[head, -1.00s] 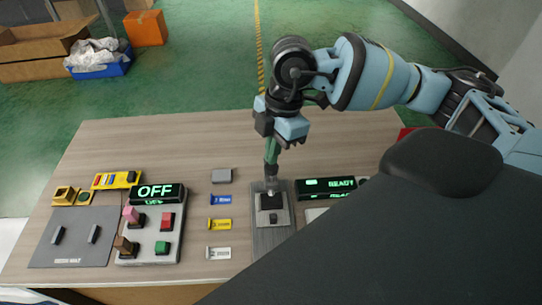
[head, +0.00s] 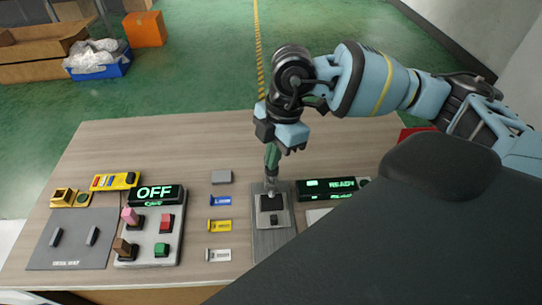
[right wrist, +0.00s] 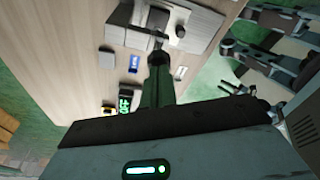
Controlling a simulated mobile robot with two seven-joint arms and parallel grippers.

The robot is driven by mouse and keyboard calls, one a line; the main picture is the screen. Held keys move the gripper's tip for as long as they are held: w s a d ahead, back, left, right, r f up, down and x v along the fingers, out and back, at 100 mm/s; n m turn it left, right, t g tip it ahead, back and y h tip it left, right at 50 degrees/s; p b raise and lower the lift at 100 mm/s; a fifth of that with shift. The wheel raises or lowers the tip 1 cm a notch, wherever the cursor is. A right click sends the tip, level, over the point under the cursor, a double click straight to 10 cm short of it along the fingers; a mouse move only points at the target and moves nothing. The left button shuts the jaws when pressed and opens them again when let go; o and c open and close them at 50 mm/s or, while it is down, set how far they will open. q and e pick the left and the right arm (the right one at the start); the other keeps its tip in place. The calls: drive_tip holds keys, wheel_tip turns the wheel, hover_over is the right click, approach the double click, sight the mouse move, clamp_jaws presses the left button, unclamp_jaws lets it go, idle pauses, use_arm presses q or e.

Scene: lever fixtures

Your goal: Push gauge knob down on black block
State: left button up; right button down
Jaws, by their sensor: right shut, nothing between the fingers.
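A gauge fixture (head: 263,234) stands on the table as a long grey plate. A black block (head: 270,202) sits on it, with a light square part and a small dark knob (head: 274,219) just in front. The fixture also shows in the right wrist view (right wrist: 205,25), with a dark knob (right wrist: 180,31). My right gripper (head: 270,189) is shut and empty, pointing down at the back edge of the black block. I cannot tell whether its tips touch the block. In the right wrist view the tips (right wrist: 158,38) are beside the fixture. My left gripper is not in view.
A READY display (head: 327,188) stands right of the fixture. Small blue, yellow and white labels (head: 219,225) lie to its left, then a button panel (head: 154,240) with an OFF display (head: 156,192). The table (head: 180,140) is clear at the back.

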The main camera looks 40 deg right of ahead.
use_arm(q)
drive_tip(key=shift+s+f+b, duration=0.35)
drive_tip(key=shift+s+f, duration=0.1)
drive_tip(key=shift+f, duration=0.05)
use_arm(e)
drive_tip(key=shift+f, duration=1.35)
